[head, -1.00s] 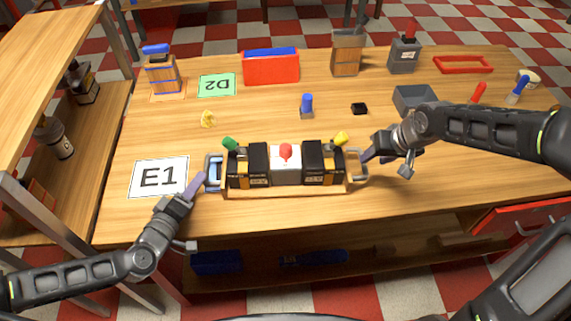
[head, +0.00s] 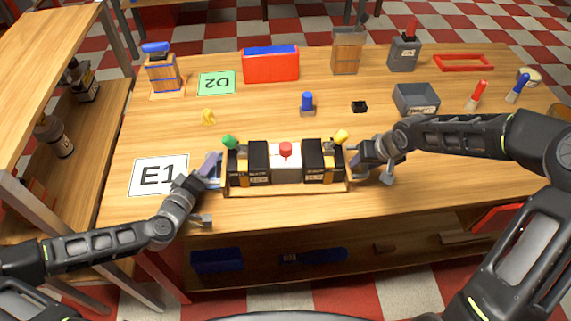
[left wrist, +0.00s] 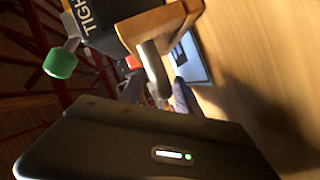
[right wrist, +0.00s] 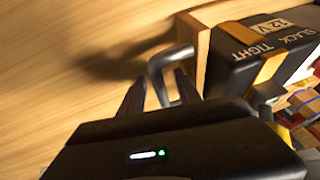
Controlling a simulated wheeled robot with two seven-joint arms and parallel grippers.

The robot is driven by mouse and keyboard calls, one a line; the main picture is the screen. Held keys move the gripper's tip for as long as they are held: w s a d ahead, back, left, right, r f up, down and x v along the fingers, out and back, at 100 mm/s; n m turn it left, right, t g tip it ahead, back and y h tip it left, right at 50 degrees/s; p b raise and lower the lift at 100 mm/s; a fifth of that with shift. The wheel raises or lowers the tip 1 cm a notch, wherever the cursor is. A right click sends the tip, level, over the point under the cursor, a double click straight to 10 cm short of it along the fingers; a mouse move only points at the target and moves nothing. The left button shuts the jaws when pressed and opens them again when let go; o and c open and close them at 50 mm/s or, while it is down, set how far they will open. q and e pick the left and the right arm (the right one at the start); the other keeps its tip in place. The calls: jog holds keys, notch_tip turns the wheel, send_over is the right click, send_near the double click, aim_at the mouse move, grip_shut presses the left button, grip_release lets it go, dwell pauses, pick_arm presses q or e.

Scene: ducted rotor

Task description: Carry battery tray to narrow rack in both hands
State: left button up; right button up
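The battery tray (head: 285,190) is a wooden tray on the table, holding black batteries with yellow straps around a white block with a red knob. Green and yellow knobs stand at its ends. My left gripper (head: 211,168) is at its left handle; in the left wrist view the grey handle (left wrist: 154,70) lies by the fingers, which look apart. My right gripper (head: 361,168) is at the right end; in the right wrist view the handle (right wrist: 158,70) passes between its open fingers. A wooden shelf unit (head: 45,60) stands left; I cannot tell if it is the narrow rack.
An E1 card (head: 157,176) lies left of the tray, and a green D2 card (head: 216,84) farther back. A red bin (head: 271,65), a grey box (head: 415,99), a blue-topped piece (head: 307,103) and a yellow piece (head: 209,117) stand beyond it.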

pick_arm(q)
grip_shut()
pick_arm(e)
grip_shut()
dwell(0.9)
pick_arm(q)
jog(key=shift+r, duration=0.1)
pick_arm(e)
jog(key=shift+w+r, duration=0.1)
